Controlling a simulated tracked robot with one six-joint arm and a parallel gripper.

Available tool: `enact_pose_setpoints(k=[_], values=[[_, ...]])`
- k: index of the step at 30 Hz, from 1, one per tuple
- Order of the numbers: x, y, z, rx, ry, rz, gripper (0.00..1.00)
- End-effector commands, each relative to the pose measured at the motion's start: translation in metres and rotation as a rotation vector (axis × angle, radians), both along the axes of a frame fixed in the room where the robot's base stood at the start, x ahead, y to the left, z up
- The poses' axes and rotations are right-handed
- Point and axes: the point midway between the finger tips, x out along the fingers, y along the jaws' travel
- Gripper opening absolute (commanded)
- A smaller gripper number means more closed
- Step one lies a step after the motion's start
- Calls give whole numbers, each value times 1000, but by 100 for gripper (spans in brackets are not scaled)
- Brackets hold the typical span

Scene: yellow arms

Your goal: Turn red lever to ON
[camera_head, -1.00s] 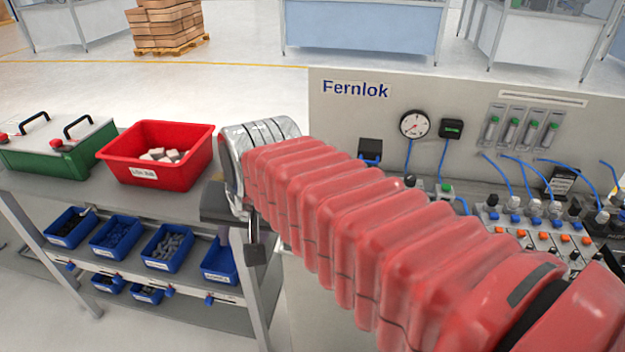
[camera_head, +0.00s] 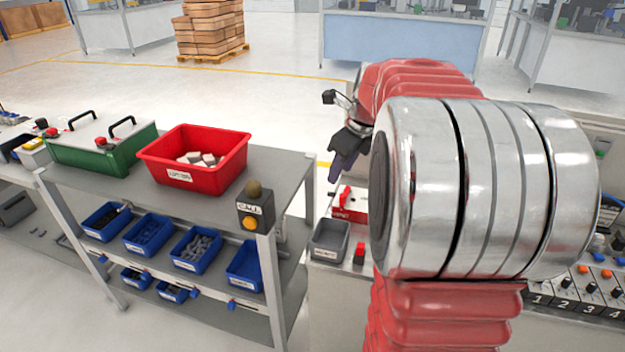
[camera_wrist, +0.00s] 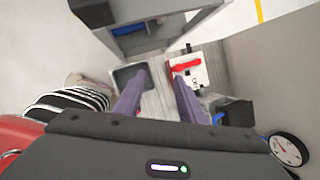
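The red lever (camera_head: 345,194) sits on a small labelled red-and-white box on the bench, just below my gripper in the head view. In the wrist view the red lever (camera_wrist: 184,66) lies across a white plate (camera_wrist: 197,77) with dark lettering, which is too small to read surely. My gripper (camera_wrist: 160,82) is open, with two purple fingers apart and nothing between them. The right finger's tip overlaps the plate in the picture, just below the lever. In the head view my gripper (camera_head: 347,158) hangs above the lever box, apart from it. My arm hides the bench to the right.
A grey bin (camera_head: 329,240) and a small red button (camera_head: 360,252) are close to the lever box. A shelf with a red bin (camera_head: 193,160) stands left, with a yellow button box (camera_head: 254,208) at its corner. A gauge (camera_wrist: 289,149) is at the wrist view's right.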

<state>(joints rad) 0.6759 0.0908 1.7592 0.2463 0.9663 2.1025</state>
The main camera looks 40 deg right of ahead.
Motion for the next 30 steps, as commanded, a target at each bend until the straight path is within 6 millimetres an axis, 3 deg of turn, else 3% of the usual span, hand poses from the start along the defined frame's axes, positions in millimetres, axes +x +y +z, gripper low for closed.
enact_pose_setpoints(k=[3,9,22,30], values=[[2,-35,-9,79,-8,-192,36],[3,-60,-16,142,-17,-349,36],[4,-60,-18,145,-18,-356,36],[13,-61,-44,147,-15,-354,36]])
